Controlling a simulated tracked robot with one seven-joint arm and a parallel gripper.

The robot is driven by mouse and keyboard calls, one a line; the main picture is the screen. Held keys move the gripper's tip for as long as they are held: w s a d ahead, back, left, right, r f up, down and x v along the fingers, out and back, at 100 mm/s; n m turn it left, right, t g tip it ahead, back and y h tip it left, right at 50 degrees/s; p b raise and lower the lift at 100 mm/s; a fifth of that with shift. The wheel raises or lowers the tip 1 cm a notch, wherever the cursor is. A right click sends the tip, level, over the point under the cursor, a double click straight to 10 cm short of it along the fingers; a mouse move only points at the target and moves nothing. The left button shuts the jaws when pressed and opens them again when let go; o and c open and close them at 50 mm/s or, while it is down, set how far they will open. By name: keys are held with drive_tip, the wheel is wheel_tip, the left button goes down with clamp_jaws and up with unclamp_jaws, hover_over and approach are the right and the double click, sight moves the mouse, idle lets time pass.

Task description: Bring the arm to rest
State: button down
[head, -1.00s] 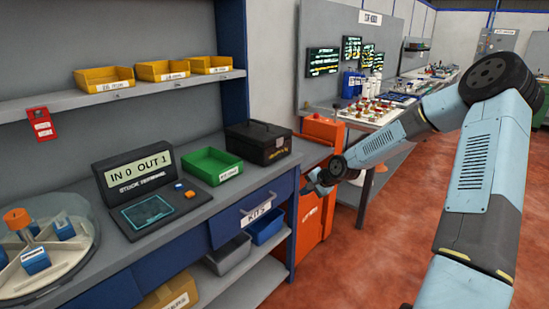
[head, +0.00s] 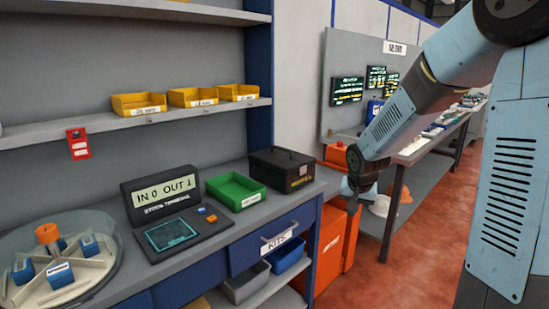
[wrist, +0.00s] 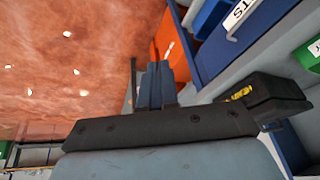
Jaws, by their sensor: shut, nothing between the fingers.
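My gripper (head: 348,188) hangs at the end of my light blue arm, in front of the orange cabinet at the right end of the workbench. In the wrist view its two fingers (wrist: 156,84) are together with nothing between them. They point out over the red floor, beside the orange cabinet. The fingertips are small and partly hard to make out in the head view.
The workbench holds a black case (head: 281,168), a green tray (head: 236,190), a stock terminal (head: 163,200) and a round carousel (head: 58,262). Yellow bins (head: 193,96) sit on the shelf above. A grey table (head: 420,143) stands behind my arm. The red floor (head: 408,240) is open.

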drive_tip(key=s+r+n, duration=0.1)
drive_tip(key=s+r, duration=0.4)
drive_tip(key=s, duration=0.4)
drive_tip(key=s+r+n, duration=0.1)
drive_tip(key=s+r, duration=0.5)
drive_tip(key=s, duration=0.3)
drive_tip(key=s+r+n+t, duration=0.1)
drive_tip(key=s+r, duration=0.4)
drive_tip(key=s, duration=0.5)
drive_tip(key=shift+d+r, duration=0.15)
drive_tip(key=shift+r, duration=0.15)
